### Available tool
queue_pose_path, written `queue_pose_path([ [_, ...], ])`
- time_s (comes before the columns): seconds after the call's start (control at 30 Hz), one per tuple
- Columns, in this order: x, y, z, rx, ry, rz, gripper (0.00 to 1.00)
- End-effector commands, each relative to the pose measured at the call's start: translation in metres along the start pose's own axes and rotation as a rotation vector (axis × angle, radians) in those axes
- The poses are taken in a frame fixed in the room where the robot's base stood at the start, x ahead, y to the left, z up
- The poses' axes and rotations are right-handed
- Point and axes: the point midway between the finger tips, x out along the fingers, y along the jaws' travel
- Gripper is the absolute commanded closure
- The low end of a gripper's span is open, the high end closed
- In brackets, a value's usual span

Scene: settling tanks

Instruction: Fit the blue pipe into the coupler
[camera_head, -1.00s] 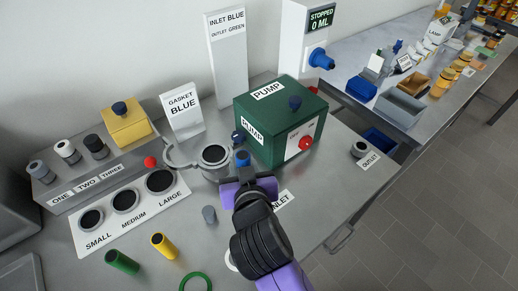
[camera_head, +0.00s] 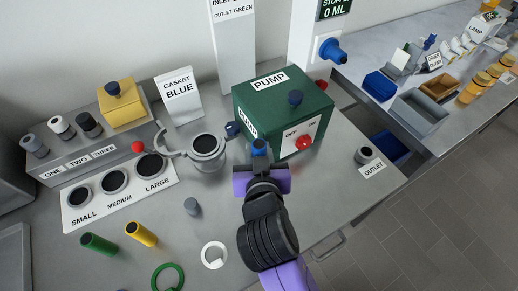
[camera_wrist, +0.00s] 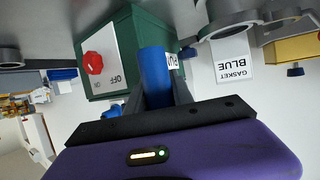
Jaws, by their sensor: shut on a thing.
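My gripper (camera_head: 260,168) is shut on the blue pipe (camera_head: 259,147) and holds it in front of the green pump. In the wrist view the blue pipe (camera_wrist: 155,78) stands out beyond my gripper (camera_wrist: 160,98), between the fingers. A grey collar with an open clamp (camera_head: 207,150), which may be the coupler, stands left of the pipe, apart from it. Another grey socket (camera_head: 366,153) stands at the right by the OUTLET label.
The green pump (camera_head: 275,100) stands close behind the pipe, with a red knob (camera_head: 303,143) on its front. A green pipe (camera_head: 98,243), a yellow pipe (camera_head: 141,233), a small grey cylinder (camera_head: 192,206), a white ring (camera_head: 207,245) and a green ring (camera_head: 158,268) lie in front left.

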Motion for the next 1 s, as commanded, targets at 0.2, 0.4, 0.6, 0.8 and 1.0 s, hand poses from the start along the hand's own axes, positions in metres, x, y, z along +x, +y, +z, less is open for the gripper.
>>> queue_pose_path([
  [0.2, 0.001, 0.000, 0.003, 0.000, 0.000, 0.001, 1.00],
  [0.4, 0.006, 0.000, 0.015, -0.001, 0.000, 0.001, 1.00],
  [0.6, 0.013, 0.000, 0.032, 0.000, 0.000, 0.001, 1.00],
  [0.8, 0.020, 0.000, 0.047, 0.001, 0.000, 0.001, 1.00],
  [1.0, 0.022, 0.000, 0.053, 0.001, 0.001, 0.000, 1.00],
])
